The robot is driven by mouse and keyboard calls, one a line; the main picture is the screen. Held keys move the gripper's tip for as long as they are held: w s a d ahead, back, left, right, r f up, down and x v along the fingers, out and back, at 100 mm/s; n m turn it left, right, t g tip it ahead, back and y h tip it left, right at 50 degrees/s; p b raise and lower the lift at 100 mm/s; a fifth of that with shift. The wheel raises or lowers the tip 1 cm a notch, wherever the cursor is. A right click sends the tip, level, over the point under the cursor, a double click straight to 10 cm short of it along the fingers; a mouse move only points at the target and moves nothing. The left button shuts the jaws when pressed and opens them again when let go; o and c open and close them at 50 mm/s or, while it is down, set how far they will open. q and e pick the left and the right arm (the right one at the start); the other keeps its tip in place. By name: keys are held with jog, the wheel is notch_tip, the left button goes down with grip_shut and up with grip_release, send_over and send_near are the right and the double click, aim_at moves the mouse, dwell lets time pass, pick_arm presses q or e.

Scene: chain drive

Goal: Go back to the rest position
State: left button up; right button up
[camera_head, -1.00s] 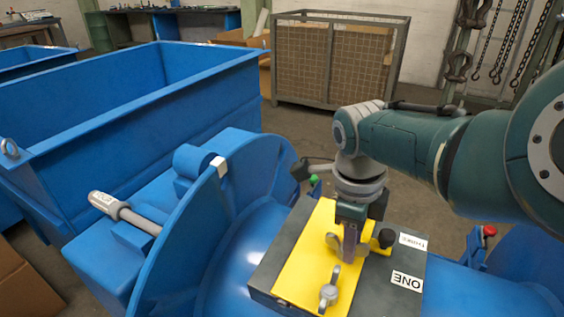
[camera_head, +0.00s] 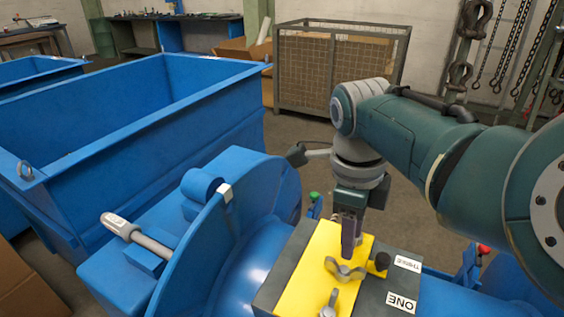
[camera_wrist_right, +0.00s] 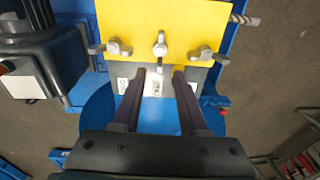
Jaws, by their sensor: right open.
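My right gripper (camera_head: 350,252) hangs fingers down above a yellow plate (camera_head: 309,270) on a dark grey box. In the right wrist view its two fingers (camera_wrist_right: 160,82) are parted with nothing between them. A grey wing nut (camera_head: 344,272) on the plate is just below the fingertips in the head view, and another wing nut (camera_head: 328,305) is nearer. The right wrist view shows several wing nuts, one of them in the middle (camera_wrist_right: 160,48), beyond the fingertips. My left gripper is not in view.
The box has white labels, one reading ONE (camera_head: 401,302). It sits on a blue machine (camera_head: 235,225) with a grey-handled lever (camera_head: 135,234). A blue bin (camera_head: 130,120) stands at left and a mesh crate (camera_head: 338,70) behind. Chains (camera_head: 505,50) hang at the back right.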

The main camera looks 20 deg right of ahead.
jog(key=shift+a+r, duration=0.1)
jog(key=shift+r, duration=0.65)
